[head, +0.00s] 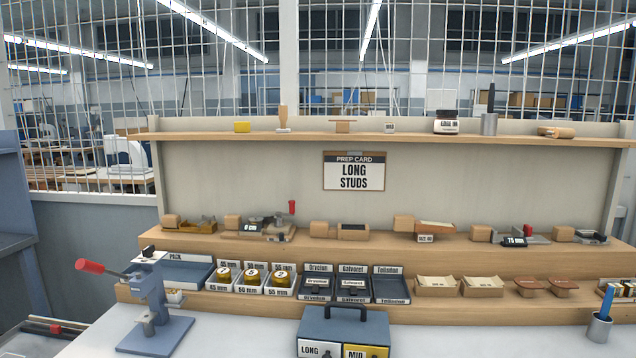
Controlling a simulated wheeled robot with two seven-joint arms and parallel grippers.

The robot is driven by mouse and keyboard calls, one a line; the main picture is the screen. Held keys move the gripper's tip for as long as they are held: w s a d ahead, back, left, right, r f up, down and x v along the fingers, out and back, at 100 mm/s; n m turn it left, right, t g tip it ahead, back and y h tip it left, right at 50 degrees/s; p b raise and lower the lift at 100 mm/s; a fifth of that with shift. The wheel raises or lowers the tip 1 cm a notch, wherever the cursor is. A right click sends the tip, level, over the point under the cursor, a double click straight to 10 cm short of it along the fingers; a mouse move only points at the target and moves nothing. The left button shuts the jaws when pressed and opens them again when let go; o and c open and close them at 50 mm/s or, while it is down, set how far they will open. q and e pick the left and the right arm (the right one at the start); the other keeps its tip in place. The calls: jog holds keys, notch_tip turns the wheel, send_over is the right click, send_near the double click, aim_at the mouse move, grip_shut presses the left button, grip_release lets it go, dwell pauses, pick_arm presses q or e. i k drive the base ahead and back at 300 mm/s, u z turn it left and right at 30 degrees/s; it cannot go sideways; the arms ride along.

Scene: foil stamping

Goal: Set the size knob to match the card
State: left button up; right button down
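The prep card (354,171) hangs on the back panel and reads "LONG STUDS". A blue-grey box (345,328) with a dark handle stands at the front centre of the table. Its front shows a white "LONG" label (317,349) and a yellow "MID" label (365,351), both cut by the lower picture edge. I cannot make out a size knob for certain. A small tag (425,238), too small to read surely, sits on the middle shelf. Neither of my grippers is in the head view.
A blue-grey lever press (152,308) with a red-tipped handle stands at the left. Labelled trays (195,272), rolls (252,277) and dark bins (352,288) line the low shelf. A pen cup (599,327) stands at the right. The white table (480,343) between box and cup is clear.

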aim_at(147, 252)
jog(key=u, duration=0.3)
jog(key=k, duration=0.4)
jog(key=u, duration=1.4)
jog(key=i, duration=1.1)
jog(key=z, duration=0.55)
